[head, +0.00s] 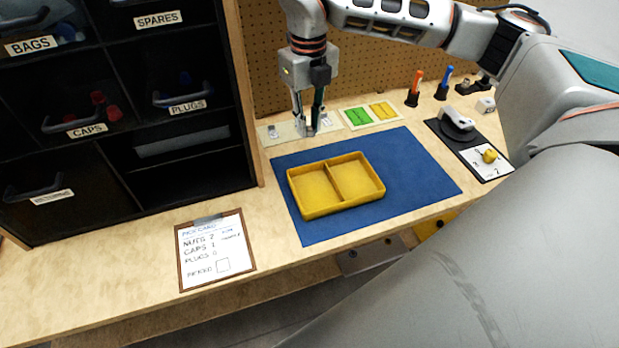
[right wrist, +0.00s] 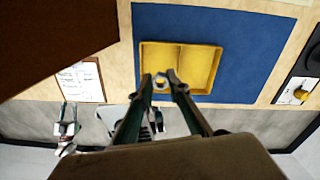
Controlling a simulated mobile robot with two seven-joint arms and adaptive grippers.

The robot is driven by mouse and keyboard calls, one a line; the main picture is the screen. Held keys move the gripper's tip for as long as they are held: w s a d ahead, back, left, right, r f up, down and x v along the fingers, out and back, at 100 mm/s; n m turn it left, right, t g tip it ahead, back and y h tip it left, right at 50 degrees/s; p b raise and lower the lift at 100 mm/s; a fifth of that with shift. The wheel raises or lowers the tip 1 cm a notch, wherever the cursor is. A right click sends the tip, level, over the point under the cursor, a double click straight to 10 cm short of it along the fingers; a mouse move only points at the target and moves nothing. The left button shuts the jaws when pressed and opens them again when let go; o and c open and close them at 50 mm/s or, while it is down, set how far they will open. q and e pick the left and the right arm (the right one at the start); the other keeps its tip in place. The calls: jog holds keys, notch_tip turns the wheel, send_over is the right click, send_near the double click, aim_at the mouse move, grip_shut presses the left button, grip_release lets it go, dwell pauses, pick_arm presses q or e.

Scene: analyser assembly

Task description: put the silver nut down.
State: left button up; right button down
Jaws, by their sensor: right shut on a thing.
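My right gripper (head: 308,132) is shut on the silver nut (right wrist: 160,84), which shows between its fingertips in the right wrist view. In the head view the gripper points down near the pegboard, over or just above a pale mat (head: 264,135) behind the blue mat. The nut is too small to make out clearly there. The yellow two-part tray (head: 336,184) lies on the blue mat, in front of the gripper and apart from it; both compartments look empty. What looks like my left gripper (right wrist: 67,112) shows small at the left of the right wrist view.
A dark labelled cabinet (head: 120,145) stands on the left, close to the gripper. A green and yellow card (head: 371,113) lies right of it. A pick-card clipboard (head: 215,249) lies at the front. Orange and blue upright tools (head: 415,88) stand at the back right.

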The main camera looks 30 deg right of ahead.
send_over(309, 181)
notch_tip(309, 181, down, 12)
jog(key=shift+s+a+r+b, duration=0.1)
jog(key=shift+r+b, duration=0.05)
jog(key=shift+b, duration=0.3)
jog(key=shift+f, duration=2.55)
jog(key=shift+f, duration=0.1)
jog(key=c, duration=1.9)
grip_release()
